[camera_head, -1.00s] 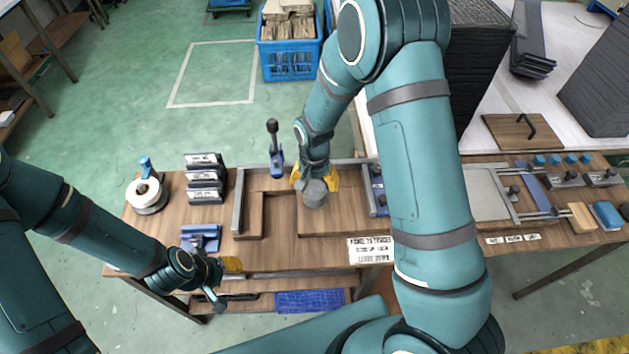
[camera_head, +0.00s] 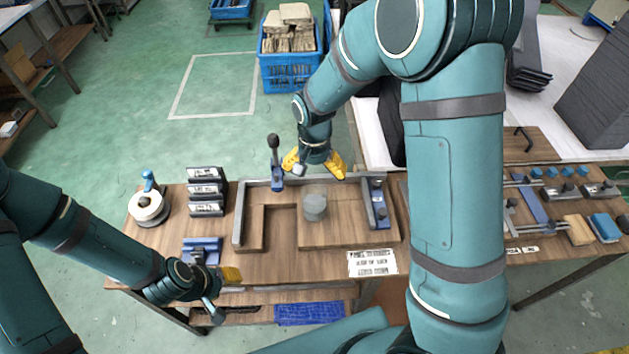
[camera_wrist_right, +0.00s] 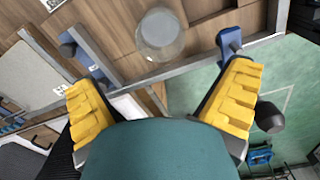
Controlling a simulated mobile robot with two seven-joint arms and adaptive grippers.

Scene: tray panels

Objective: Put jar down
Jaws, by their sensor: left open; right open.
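The jar (camera_head: 315,207) is a small grey, see-through cylinder. It stands upright on the wooden panel (camera_head: 345,235) in the middle of the bench. In the right wrist view the jar (camera_wrist_right: 160,34) shows from above, beyond and apart from my fingertips. My right gripper (camera_head: 314,165) is open and empty, just behind the jar near the fixture's back rail; its yellow fingers (camera_wrist_right: 168,95) are spread wide in the wrist view. My left gripper (camera_head: 228,290) is at the bench's front left edge, away from the jar, open with nothing seen in it.
A metal rail frame (camera_head: 238,215) surrounds the panel, with a dark-handled clamp (camera_head: 275,160) at the back and a blue clamp (camera_head: 377,205) on the right. Labelled racks (camera_head: 205,190) and a tape roll (camera_head: 148,205) stand left. A label card (camera_head: 372,263) lies in front.

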